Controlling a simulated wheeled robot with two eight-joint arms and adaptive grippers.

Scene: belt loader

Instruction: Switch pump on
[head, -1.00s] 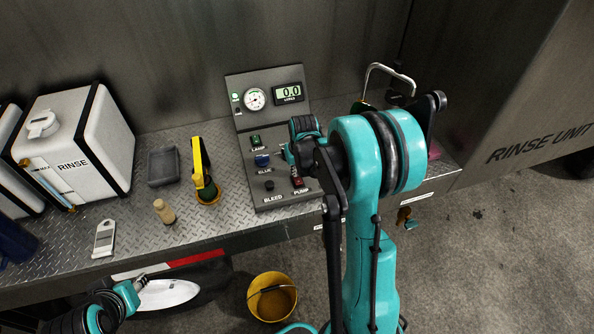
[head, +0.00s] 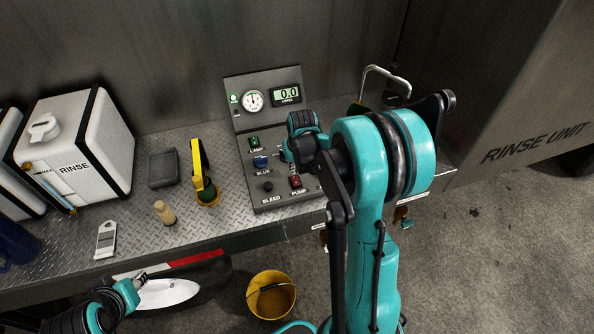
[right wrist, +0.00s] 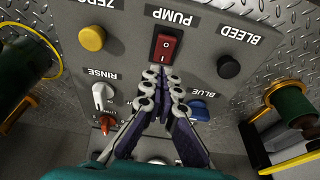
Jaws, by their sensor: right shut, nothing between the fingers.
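The pump switch is a red rocker (head: 296,181) in a black frame, above the PUMP label on the grey control panel (head: 287,123). In the right wrist view the rocker (right wrist: 166,46) appears upside down, with white marks; I cannot tell which side is pressed. My right gripper (right wrist: 160,76) is shut and empty, its fingertips close to the rocker's edge beside the blue knob (right wrist: 199,110). Any contact is unclear. In the head view my right wrist hides part of the panel. My left gripper (head: 138,281) is at the lower left, away from the panel; its jaws are too small to read.
A yellow-handled tool (head: 199,160) and white rinse container (head: 75,145) stand left. A yellow bucket (head: 271,297) is on the floor.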

